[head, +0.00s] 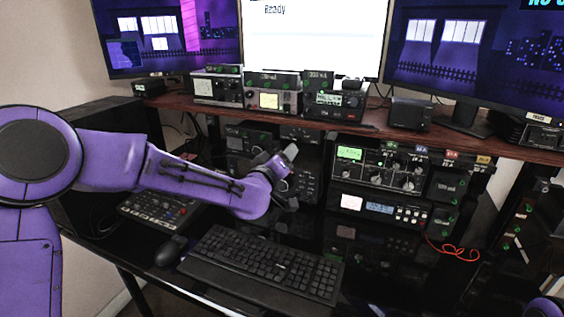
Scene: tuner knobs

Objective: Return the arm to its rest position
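My purple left arm reaches in from the left in the head view, across the desk, above the mixer and toward the radio equipment. My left gripper (291,170) is at its end, in front of the dark rack units under the shelf and left of the tuner stack (383,190) with its green display and knobs. No object shows between its fingers, but it is small and dark, so I cannot tell whether it is open. Only a purple piece of my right arm shows at the bottom right corner; the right gripper is out of view.
A black keyboard (262,266) and a mouse (171,250) lie on the desk below the arm. A mixer (160,209) sits behind the mouse. A brown shelf (440,136) carries several radios and monitors. A red cable (455,250) lies right of the tuners.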

